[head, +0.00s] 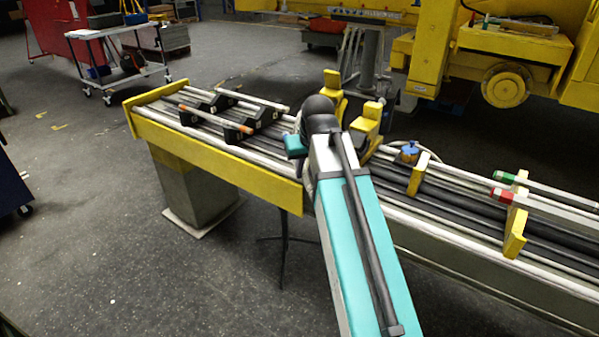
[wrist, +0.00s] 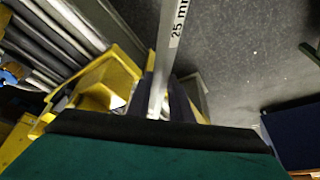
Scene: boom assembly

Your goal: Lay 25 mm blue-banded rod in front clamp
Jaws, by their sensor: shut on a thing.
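In the wrist view my gripper (wrist: 158,112) is shut on a pale rod (wrist: 168,55) labelled "25 mm". The rod points away from the jaws past a yellow clamp (wrist: 108,80) on its left; I cannot tell whether they touch. No blue band shows on the visible part. In the head view my arm hides the rod and most of my gripper. Two yellow clamps, one at the back (head: 333,92) and one nearer (head: 366,122), stand just right of my wrist. I cannot tell which is the front clamp.
The long bench has a yellow end rail (head: 215,160) and carries several rods. Black supports (head: 240,131) hold an orange-banded rod (head: 208,117). To the right are a blue knob (head: 408,152), more yellow clamps (head: 515,232), a red-banded rod (head: 503,195) and a green-banded rod (head: 505,177).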

